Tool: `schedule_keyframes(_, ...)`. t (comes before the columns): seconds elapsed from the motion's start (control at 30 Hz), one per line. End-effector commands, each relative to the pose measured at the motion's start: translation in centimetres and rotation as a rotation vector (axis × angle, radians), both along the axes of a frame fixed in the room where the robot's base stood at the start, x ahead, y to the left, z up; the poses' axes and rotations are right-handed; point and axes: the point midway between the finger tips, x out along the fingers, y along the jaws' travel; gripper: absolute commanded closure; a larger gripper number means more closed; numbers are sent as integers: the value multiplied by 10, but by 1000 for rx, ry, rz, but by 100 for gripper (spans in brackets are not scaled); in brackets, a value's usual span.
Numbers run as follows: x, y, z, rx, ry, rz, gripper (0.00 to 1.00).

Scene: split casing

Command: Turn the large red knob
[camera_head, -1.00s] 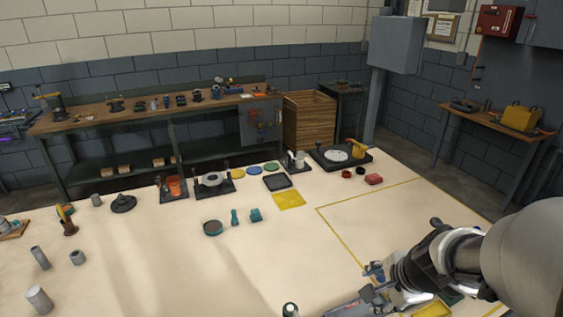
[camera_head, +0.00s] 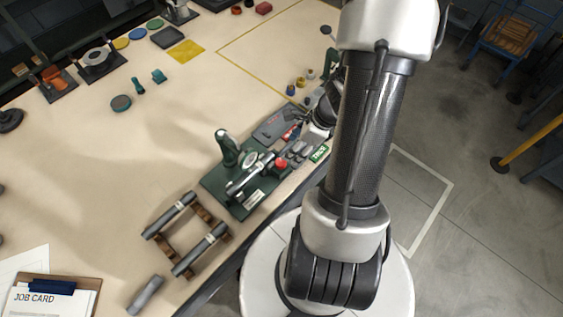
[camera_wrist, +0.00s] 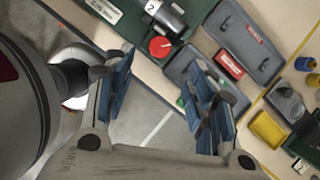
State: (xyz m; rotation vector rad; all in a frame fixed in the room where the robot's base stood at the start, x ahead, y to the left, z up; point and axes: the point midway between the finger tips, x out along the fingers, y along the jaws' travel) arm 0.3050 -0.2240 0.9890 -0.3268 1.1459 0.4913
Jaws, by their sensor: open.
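The large red knob (camera_head: 280,163) is at the right end of a silver and black cylindrical device (camera_head: 250,175) mounted on a dark green base plate (camera_head: 215,183). In the wrist view the round red knob (camera_wrist: 160,46) carries a light mark on its face. It lies at top centre, beyond the fingertips. My gripper (camera_wrist: 160,82) is open, with blue-padded fingers apart and nothing between them. The knob is apart from both fingers.
Yellow and grey containers (camera_wrist: 268,130) stand further right. Below the table edge there is bare floor. A two-bar stand (camera_head: 185,232) sits left of the green base.

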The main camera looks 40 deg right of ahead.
Motion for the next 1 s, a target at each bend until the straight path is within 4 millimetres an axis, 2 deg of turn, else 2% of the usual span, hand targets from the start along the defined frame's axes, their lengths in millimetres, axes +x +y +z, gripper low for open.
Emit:
schedule_keyframes(0.03, 4, 3, -17, 2, 1, 1, 49)
schedule_keyframes(0.1, 9, 7, -31, 1, 2, 2, 49)
schedule_keyframes(0.4, 27, 17, -81, -1, 1, 3, 49)
schedule_keyframes(0.6, 33, 20, -94, -2, 0, 3, 49)
schedule_keyframes(0.9, 34, 21, -95, -1, -1, 1, 49)
schedule_keyframes(1.0, 34, 21, -95, -1, -1, 1, 54)
